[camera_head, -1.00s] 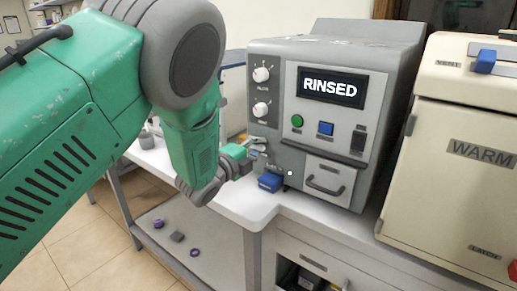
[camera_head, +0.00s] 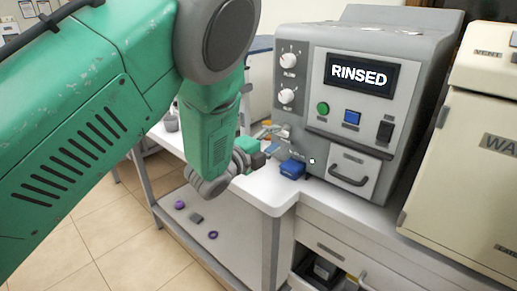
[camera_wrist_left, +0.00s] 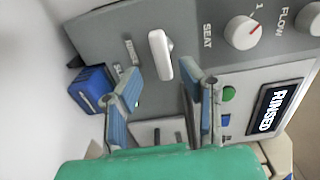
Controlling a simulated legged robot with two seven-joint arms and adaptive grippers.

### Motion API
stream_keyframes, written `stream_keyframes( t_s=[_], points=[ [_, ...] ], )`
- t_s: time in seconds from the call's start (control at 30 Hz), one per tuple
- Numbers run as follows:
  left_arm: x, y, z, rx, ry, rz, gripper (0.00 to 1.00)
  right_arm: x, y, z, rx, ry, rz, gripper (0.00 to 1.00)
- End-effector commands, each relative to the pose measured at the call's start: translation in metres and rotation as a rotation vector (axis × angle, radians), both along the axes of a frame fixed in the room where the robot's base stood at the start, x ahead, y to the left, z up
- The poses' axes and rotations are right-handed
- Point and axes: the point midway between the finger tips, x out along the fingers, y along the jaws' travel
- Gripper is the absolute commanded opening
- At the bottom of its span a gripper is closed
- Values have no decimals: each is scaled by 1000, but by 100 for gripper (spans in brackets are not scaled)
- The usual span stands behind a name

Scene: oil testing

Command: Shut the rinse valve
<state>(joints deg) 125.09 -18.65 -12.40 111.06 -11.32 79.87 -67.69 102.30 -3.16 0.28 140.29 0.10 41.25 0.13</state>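The grey machine (camera_head: 380,45) has a display reading RINSED. In the left wrist view, a white lever (camera_wrist_left: 160,55) sticks out from its panel beside a small label that seems to read RINSE. My left gripper (camera_wrist_left: 163,98) is open and empty. Its two blue-padded fingers point at the panel, with the lever just beyond and between the tips, apart from them. In the head view, my left gripper (camera_head: 270,139) is at the machine's lower left front; the lever cannot be made out there. My right gripper is not in view.
A blue block (camera_head: 292,169) sits low by the panel, close to my left gripper, and shows in the left wrist view (camera_wrist_left: 92,88). Two white knobs (camera_head: 288,78) are above. A cream cabinet (camera_head: 480,130) stands right. The lower shelf (camera_head: 225,238) holds small purple rings.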

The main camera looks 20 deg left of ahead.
Motion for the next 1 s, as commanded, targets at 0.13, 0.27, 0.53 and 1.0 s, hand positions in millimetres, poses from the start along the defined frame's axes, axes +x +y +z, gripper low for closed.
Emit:
stream_keyframes(
  t_s=[0.13, 0.27, 0.53, 1.0],
  points=[
    [-32, 12, -1, 2, 6, 1, 34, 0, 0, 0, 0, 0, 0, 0],
    [-55, 19, -2, 2, 6, 0, 34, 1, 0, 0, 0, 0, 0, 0],
    [-78, 27, -2, 2, 5, -2, 34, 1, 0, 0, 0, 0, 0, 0],
    [-79, 28, -2, 1, 5, -1, 34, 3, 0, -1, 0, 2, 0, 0]
  ],
)
